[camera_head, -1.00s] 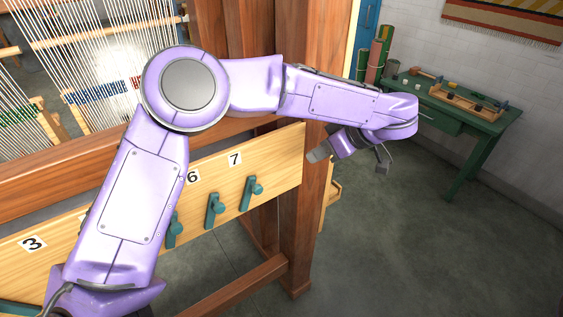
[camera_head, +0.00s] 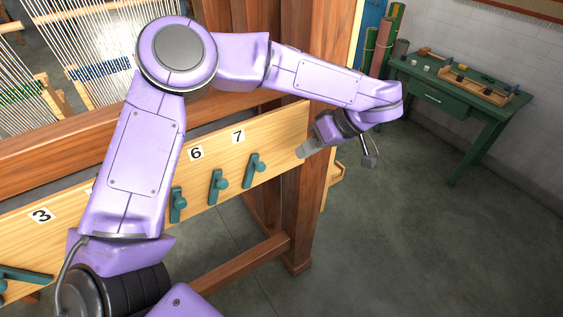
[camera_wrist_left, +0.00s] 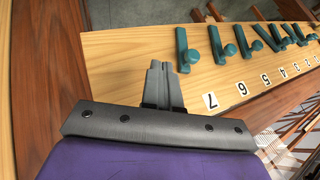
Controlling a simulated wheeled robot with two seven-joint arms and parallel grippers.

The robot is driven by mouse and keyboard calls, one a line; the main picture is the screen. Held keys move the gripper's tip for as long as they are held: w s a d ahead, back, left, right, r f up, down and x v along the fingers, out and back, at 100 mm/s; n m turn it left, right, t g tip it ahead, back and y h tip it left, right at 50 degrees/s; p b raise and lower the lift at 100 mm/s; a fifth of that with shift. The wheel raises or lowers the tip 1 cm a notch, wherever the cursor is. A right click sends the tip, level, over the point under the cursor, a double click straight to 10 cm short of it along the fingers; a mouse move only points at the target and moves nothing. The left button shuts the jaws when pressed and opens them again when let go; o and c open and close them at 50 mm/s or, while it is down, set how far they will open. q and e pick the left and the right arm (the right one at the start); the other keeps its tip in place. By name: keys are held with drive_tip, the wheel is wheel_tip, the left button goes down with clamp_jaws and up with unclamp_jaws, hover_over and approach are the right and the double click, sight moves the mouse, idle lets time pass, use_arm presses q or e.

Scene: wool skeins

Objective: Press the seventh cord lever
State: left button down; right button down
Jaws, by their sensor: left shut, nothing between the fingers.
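The cord levers are teal handles on a pale wooden board (camera_head: 285,155). The seventh lever (camera_head: 254,170) is the rightmost, below the number 7 plate (camera_head: 238,137), and stands nearly upright, leaning slightly. My left gripper (camera_head: 303,152) is shut and empty at the board's right end, to the right of the seventh lever and apart from it. In the left wrist view, the shut fingers (camera_wrist_left: 157,66) point at the bare wood by the number 7 plate (camera_wrist_left: 210,101), with the seventh lever (camera_wrist_left: 185,50) just right of the tips. My right gripper is out of view.
The sixth lever (camera_head: 217,186) stands just left of the seventh. A lever at lower left (camera_head: 22,275) lies nearly flat. A thick wooden post (camera_head: 303,215) rises behind the board's end. A green workbench (camera_head: 455,95) stands far right; open floor lies between.

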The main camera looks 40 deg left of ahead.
use_arm(q)
drive_tip(key=s+a+f+p, duration=0.2)
drive_tip(key=s+a+f, duration=0.1)
drive_tip(key=s+a, duration=0.1)
drive_tip(key=shift+s+a+f, duration=0.25)
drive_tip(key=shift+a, duration=0.5)
drive_tip(key=shift+w, duration=0.1)
